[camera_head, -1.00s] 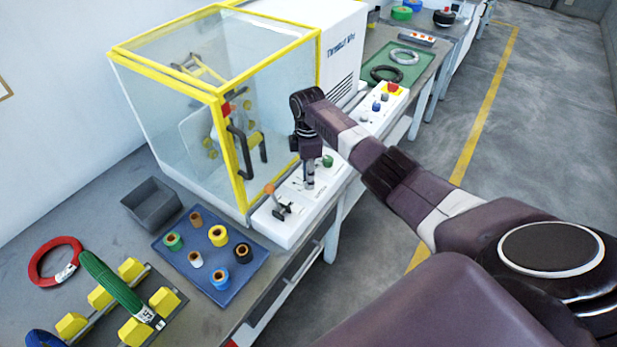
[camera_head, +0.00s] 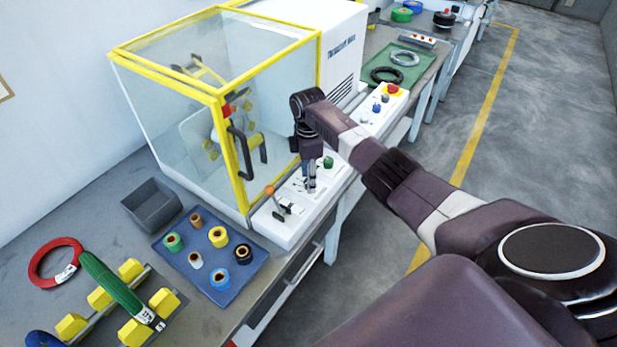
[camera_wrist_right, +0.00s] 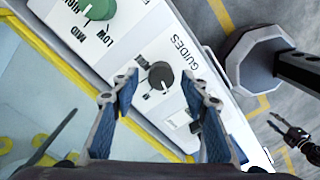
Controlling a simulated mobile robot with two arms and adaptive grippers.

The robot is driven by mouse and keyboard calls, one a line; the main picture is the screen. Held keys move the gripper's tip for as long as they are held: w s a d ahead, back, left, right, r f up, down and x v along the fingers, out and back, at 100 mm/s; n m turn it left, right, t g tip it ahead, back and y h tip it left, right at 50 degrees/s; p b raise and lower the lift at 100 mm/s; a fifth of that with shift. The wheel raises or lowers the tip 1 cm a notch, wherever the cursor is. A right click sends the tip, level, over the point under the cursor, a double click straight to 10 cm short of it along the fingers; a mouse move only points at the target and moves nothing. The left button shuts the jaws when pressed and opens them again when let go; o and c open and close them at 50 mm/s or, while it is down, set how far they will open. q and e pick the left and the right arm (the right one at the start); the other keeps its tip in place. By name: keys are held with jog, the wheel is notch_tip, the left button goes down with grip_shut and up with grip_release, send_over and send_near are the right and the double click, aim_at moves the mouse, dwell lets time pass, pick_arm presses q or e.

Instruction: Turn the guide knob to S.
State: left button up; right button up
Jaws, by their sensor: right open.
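The guide knob (camera_wrist_right: 160,75) is a small dark round knob on the white control panel (camera_wrist_right: 130,52), beside the printed word GUIDES. I cannot tell which letter it points to. My right gripper (camera_wrist_right: 158,88) is open, with one finger on each side of the knob. Whether the fingers touch it is unclear. In the head view my right gripper (camera_head: 311,188) points down at the panel (camera_head: 290,229) and hides the knob. My left gripper is not in view.
A green knob (camera_head: 328,162) marked LOW, MID and HIGH sits beside the gripper. An orange-tipped lever (camera_head: 270,190) stands on the panel's near end. The yellow-framed clear enclosure (camera_head: 185,135) rises close on the left. A blue tray (camera_head: 232,294) of spools lies nearer.

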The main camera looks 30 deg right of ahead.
notch_tip(320, 180, up, 12)
dwell(0.6)
jog(key=shift+w, duration=0.1)
